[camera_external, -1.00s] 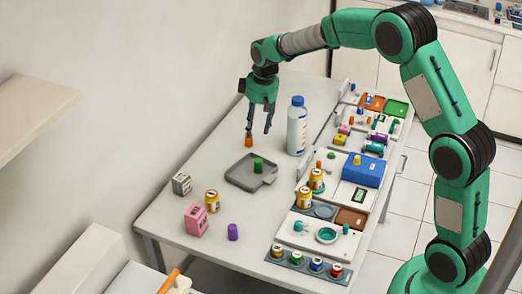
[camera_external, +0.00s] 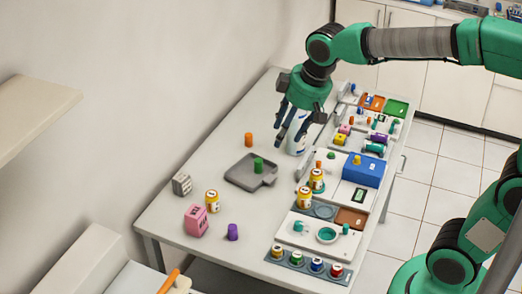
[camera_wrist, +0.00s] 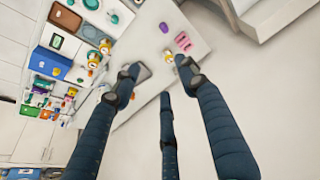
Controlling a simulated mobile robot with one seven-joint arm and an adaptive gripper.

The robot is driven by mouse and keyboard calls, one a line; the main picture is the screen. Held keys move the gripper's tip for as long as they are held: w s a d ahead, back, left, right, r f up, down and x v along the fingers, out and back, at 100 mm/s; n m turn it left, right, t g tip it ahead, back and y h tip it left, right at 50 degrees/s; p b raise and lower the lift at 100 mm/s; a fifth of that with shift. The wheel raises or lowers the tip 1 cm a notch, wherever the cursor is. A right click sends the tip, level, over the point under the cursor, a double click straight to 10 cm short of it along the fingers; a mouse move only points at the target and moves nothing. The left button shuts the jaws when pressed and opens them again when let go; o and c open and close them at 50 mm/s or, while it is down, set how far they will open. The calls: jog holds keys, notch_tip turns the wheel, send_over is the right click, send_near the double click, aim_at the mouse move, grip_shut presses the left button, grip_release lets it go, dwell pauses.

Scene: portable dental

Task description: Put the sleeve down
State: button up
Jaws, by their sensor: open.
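A small orange sleeve (camera_external: 248,139) stands upright on the table, behind the grey tray, touching nothing. A similar green sleeve (camera_external: 258,165) stands in the grey tray (camera_external: 238,174), and a purple one (camera_external: 233,232) stands near the front; it also shows in the wrist view (camera_wrist: 163,27). My gripper (camera_external: 289,138) is open and empty, above the table to the right of the orange sleeve. Its fingers overlap the white bottle (camera_external: 301,148) in the external view; I cannot tell whether they touch it. In the wrist view the fingers (camera_wrist: 162,82) are spread with nothing between them.
Yellow jars (camera_external: 212,201), a pink box (camera_external: 196,221) and a grey cube (camera_external: 181,184) stand at the front left. A blue box (camera_external: 363,169) and several trays with small parts line the right side. The table's back left is clear.

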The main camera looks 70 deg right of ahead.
jog(key=s+a, duration=0.4)
jog(key=s, duration=0.6)
jog(key=s+a+t, duration=0.1)
jog(key=s+a, duration=0.4)
jog(key=s, duration=0.4)
jog(key=shift+s+a+f+n+t+y, duration=0.25)
jog(key=shift+s+f+n+t+y, duration=0.1)
jog(key=shift+f+n, duration=0.1)
jog(key=shift+o, duration=0.4)
jog(key=w+d+f+n+g+p, duration=0.15)
jog(key=w+f, duration=0.25)
jog(key=w, duration=0.8)
jog(key=w+d+f+g, duration=0.2)
jog(key=w+d+f, duration=0.1)
jog(key=w, duration=0.8)
jog(key=w+d+f+g, duration=0.1)
jog(key=w+d+f, duration=0.1)
jog(key=w+f, duration=0.4)
jog(key=w+d+f+n+g+p, duration=0.1)
jog(key=w+d+f, duration=0.2)
jog(key=w+f, duration=0.4)
notch_tip(320, 180, down, 9)
jog(key=shift+w+d+r, duration=0.15)
jog(key=shift+w, duration=0.15)
